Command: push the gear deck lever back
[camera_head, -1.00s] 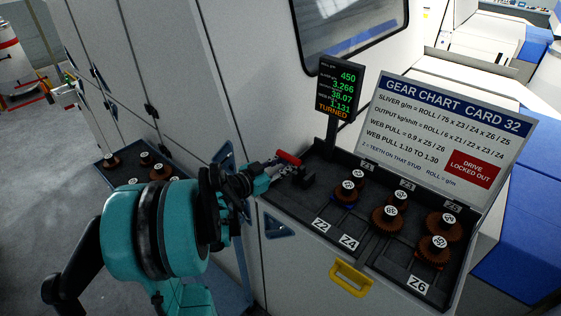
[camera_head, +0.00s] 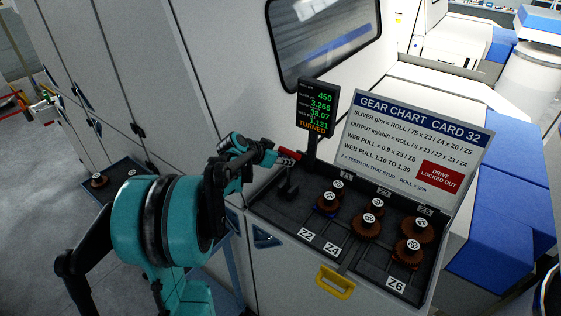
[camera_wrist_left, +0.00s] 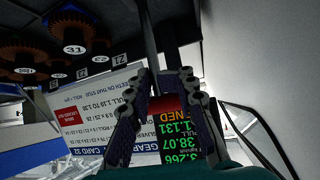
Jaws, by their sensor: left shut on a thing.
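The gear deck lever has a red handle (camera_head: 289,154) and a dark base (camera_head: 287,190) at the left end of the black gear deck (camera_head: 280,212). In the head view it stands close to upright, near the display post. My left gripper (camera_head: 281,159) is shut on the red handle from the left. In the left wrist view the red handle (camera_wrist_left: 167,103) lies between the two fingers. The fingers hide part of the handle. My right gripper is not in view.
A display (camera_head: 317,106) reading "TURNED" and a gear chart card (camera_head: 410,145) stand behind the deck. Several brown gears (camera_head: 367,226) sit on the studs to the right. A yellow handle (camera_head: 334,283) is on the front panel. A second tray (camera_head: 121,178) is at left.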

